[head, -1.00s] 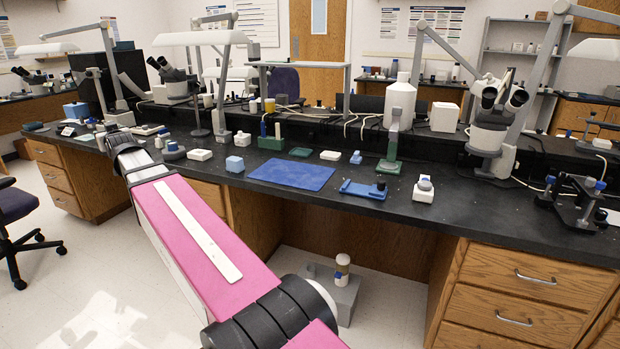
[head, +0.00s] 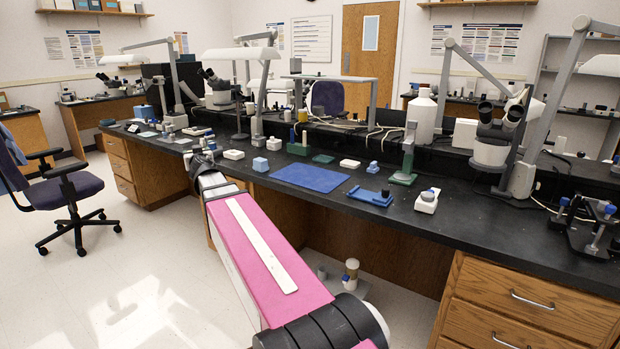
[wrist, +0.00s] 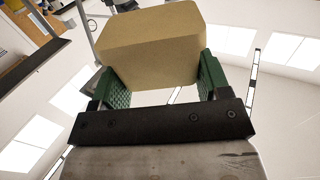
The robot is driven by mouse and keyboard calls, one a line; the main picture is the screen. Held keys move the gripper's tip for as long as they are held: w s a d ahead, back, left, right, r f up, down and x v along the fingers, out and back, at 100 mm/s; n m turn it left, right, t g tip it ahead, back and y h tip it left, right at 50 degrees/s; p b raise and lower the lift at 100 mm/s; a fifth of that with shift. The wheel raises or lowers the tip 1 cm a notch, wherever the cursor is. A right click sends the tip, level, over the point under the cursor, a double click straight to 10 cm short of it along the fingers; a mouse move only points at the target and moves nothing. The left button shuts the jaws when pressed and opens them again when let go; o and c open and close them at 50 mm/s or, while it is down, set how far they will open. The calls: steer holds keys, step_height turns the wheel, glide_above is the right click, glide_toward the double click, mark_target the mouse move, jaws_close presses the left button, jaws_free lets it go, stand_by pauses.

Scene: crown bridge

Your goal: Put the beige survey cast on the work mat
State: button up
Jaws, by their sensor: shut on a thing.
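The beige survey cast (wrist: 150,45) is a plain block in the wrist view, held between the green pads of my gripper (wrist: 160,78), one on each side. My gripper is shut on it. The cast cannot be made out there. The work mat (head: 310,178) is a flat blue sheet near the bench's front edge, and it is bare.
A pale blue block (head: 260,164) and a white block (head: 233,155) stand left of the mat. A blue fixture (head: 370,197) and a white device (head: 427,201) stand right of it. Small blocks and a green stand (head: 407,160) line its back. An office chair (head: 70,190) is at left.

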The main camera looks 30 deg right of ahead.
steer(key=shift+d+f+h, duration=0.4)
steer(key=shift+d+f, duration=0.15)
steer(key=shift+f, duration=0.15)
steer(key=s+d+f+m+g+h, duration=0.4)
steer(key=d+h, duration=0.1)
steer(key=d, duration=0.3)
steer(key=s+d+f+m+g+h, duration=0.3)
steer(key=s+d+f+m+h, duration=0.1)
steer(key=d, duration=0.3)
steer(key=s+d+f+m+g+h, duration=0.4)
steer(key=d+f+h, duration=0.1)
steer(key=d, duration=0.3)
steer(key=x, duration=1.3)
steer(key=shift+a+r, duration=0.1)
steer(key=shift+r, duration=0.1)
steer(key=shift+x, duration=2.5)
steer(key=shift+f, duration=0.2)
